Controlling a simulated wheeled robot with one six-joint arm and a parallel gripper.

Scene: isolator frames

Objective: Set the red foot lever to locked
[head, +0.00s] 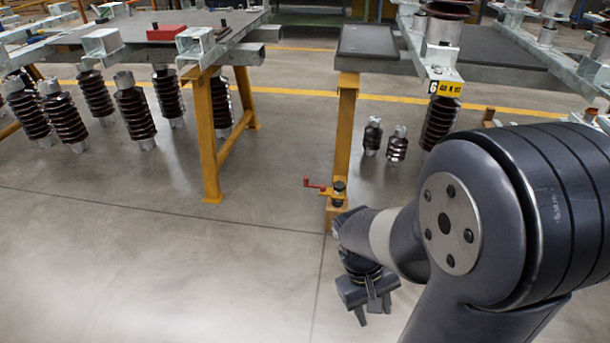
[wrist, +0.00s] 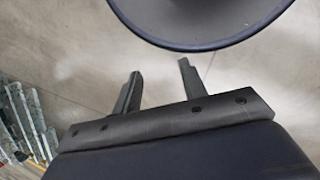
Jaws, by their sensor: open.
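The red foot lever (head: 314,185) is in the head view, low on the yellow leg at the middle. It is a small red handle that sticks out to the left from a yellow bracket (head: 333,192) with a dark round part on it. I cannot tell its setting. My gripper (head: 375,308) is below and a little right of the lever in the picture, apart from it, pointing down over the floor. In the wrist view my gripper (wrist: 158,85) shows two fingers spread apart with nothing between them. The lever does not show in the wrist view.
The yellow leg (head: 345,130) carries a grey table top (head: 367,40). A yellow trestle (head: 208,140) with another top stands at left. Ribbed brown insulators (head: 133,108) hang or stand nearby. Bare floor (head: 180,260) is open in front and left. In the wrist view a dark-rimmed round shape (wrist: 205,46) is close above the fingers.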

